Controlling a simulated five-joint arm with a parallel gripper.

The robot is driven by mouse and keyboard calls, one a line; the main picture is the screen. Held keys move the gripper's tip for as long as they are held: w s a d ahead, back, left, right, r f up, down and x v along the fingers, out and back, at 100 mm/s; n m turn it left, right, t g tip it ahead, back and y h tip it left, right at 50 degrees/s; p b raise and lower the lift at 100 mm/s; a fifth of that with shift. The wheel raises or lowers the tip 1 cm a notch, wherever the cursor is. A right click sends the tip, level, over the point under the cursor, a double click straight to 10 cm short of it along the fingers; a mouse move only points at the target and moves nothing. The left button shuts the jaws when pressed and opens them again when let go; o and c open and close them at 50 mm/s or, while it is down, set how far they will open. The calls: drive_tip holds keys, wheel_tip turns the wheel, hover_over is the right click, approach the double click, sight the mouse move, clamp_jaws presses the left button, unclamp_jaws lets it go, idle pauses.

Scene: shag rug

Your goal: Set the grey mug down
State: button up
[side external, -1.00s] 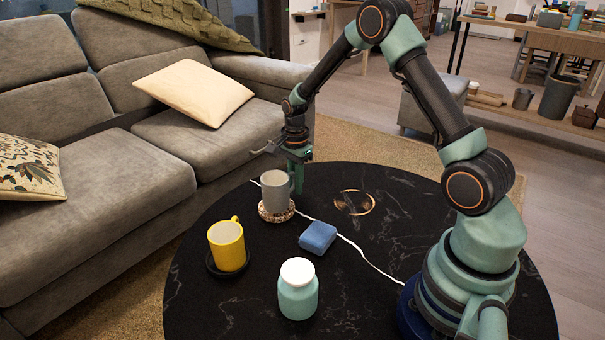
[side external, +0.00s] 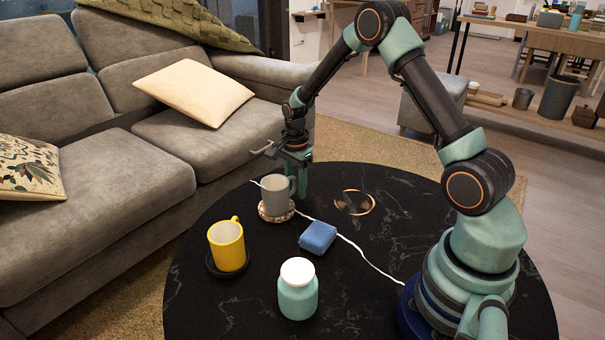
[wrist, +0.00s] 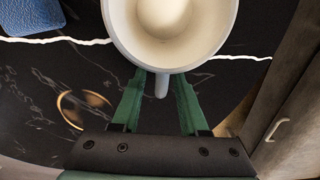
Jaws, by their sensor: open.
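The grey mug (side external: 275,196) stands upright on a patterned round coaster (side external: 277,215) near the far left edge of the black round table. In the wrist view the mug (wrist: 225,25) is seen from above, with its pale inside showing and its handle (wrist: 162,84) pointing toward my gripper. My gripper (wrist: 158,90) is open, with one green finger on each side of the handle and a gap on both sides. In the side view my gripper (side external: 301,180) is just behind and right of the mug.
A yellow mug (side external: 227,248) sits on a dark coaster (side external: 213,268). A blue block (side external: 318,237) and a teal jar with a white lid (side external: 297,292) stand nearby. A copper ring (side external: 353,203) marks bare tabletop right of the mug. A grey sofa (side external: 150,180) borders the table.

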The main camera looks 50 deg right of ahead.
wheel_tip(320, 180, up, 12)
drive_tip(key=shift+a+f, duration=0.1)
drive_tip(key=s+a+r+n+t, duration=0.5)
drive_tip(key=s+a+r+n, duration=0.6)
drive_tip(key=s+n, duration=0.4)
drive_tip(key=a+n, duration=0.1)
drive_tip(key=n, duration=0.3)
drive_tip(key=shift+s+a+r+t, duration=0.25)
drive_tip(key=shift+a+r+t, duration=0.05)
drive_tip(key=shift+a+r, duration=0.1)
